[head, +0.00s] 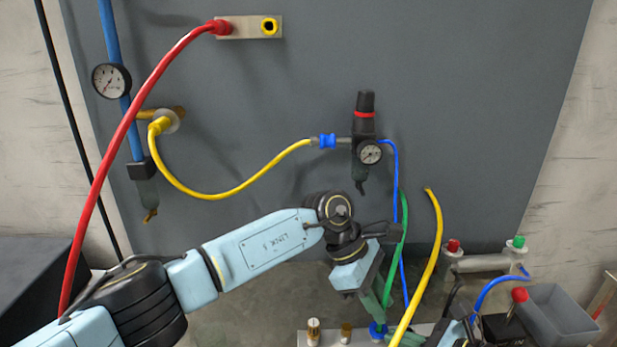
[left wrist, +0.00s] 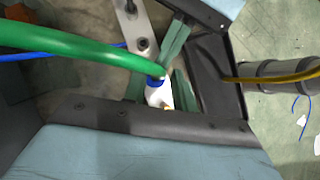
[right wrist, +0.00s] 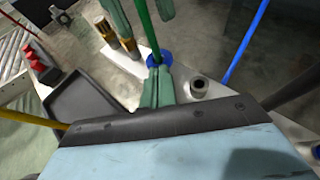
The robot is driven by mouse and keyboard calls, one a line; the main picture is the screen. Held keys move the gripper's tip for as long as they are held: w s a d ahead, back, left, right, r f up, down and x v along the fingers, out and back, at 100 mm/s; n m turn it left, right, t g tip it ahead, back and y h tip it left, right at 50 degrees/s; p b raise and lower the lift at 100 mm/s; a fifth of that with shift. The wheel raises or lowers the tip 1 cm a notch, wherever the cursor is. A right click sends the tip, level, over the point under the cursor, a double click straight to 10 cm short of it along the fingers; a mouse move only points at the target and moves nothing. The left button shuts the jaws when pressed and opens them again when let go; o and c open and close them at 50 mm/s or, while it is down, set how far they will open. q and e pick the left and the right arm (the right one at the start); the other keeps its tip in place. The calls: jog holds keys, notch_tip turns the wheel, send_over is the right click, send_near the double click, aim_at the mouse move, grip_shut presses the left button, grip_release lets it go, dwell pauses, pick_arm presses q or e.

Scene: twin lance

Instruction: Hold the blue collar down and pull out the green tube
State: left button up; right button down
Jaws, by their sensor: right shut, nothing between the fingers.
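The green tube (head: 394,255) hangs down to the blue collar (head: 377,330) on the pale block at the bottom. In the right wrist view the tube (right wrist: 148,32) enters the blue collar (right wrist: 159,58). My left gripper (right wrist: 142,12) is open, its fingers on either side of the tube just above the collar. My right gripper (right wrist: 158,72) is shut and empty, its fingertips at the collar's near edge; I cannot tell whether they press on it. In the left wrist view the green tube (left wrist: 80,48) crosses above the collar (left wrist: 155,83), which is partly hidden.
A yellow hose (head: 430,265) stands up close to the right of the green tube. A blue tube (right wrist: 245,45) runs beside the collar. Brass fittings (right wrist: 118,32) stand on the block near it. A dark tray (right wrist: 90,105) lies left in the right wrist view.

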pick_arm(q)
jog(key=shift+x, duration=0.9)
grip_shut()
